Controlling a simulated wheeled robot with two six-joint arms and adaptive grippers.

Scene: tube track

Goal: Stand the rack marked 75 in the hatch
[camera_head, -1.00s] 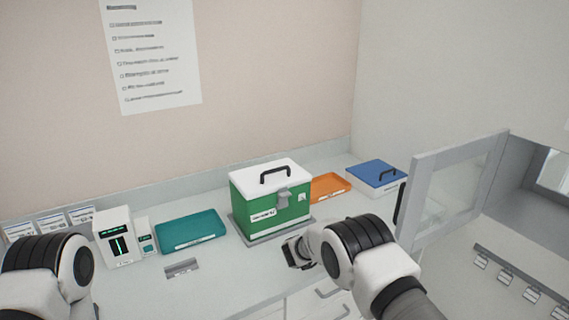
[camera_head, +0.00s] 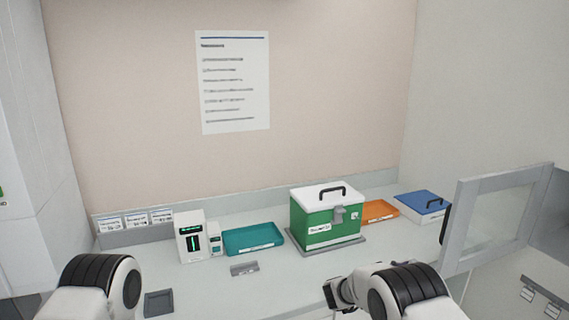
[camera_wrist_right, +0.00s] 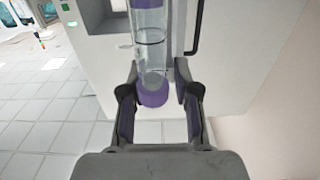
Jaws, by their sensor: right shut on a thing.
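In the head view my right gripper (camera_head: 340,293) is at the counter's front edge, and the held thing cannot be made out there. A grey-framed door with a glass pane (camera_head: 497,215) stands open at the right; the opening behind it is only partly in view. No rack marked 75 can be made out. My left arm comes in at the lower left, its gripper out of view.
The counter holds a white device (camera_head: 193,238), a teal tray (camera_head: 252,239), a green box with white lid (camera_head: 327,225), an orange tray (camera_head: 378,212) and a blue-lidded box (camera_head: 421,206). A dark square (camera_head: 158,303) lies near my left arm. The front middle counter is fairly clear.

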